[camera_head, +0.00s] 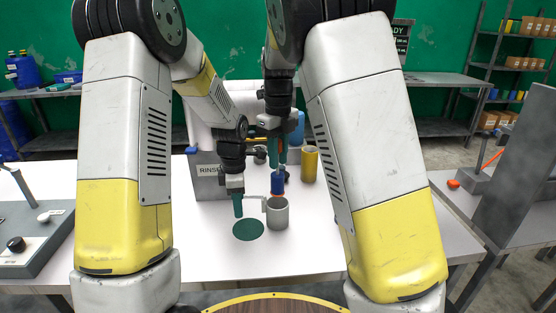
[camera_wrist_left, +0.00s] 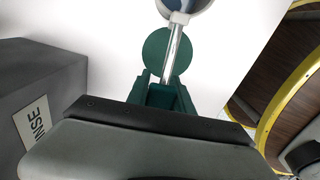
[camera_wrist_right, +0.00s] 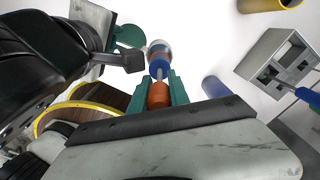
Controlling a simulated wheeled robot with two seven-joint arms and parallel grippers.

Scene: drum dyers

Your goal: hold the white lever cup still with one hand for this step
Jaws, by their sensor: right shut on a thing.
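The white lever cup (camera_head: 277,215) stands on the white table, its thin lever pointing left. My left gripper (camera_head: 238,206) is at the lever's outer end. In the left wrist view, the left gripper's green fingers (camera_wrist_left: 166,92) stand apart on both sides of the metal lever (camera_wrist_left: 175,48); the cup shows at the top (camera_wrist_left: 180,5). My right gripper (camera_head: 277,150) is shut on an orange and blue tool (camera_head: 277,185), pointing down over the cup. In the right wrist view its orange part (camera_wrist_right: 158,96) is between the fingers. The tool's lowest end is hard to see.
A flat green disc (camera_head: 248,231) lies left of the cup. A grey rinse box (camera_head: 208,186) stands behind left, and a yellow cylinder (camera_head: 309,165) behind right. A grey panel with knobs (camera_head: 35,232) is at far left. The table right of the cup is clear.

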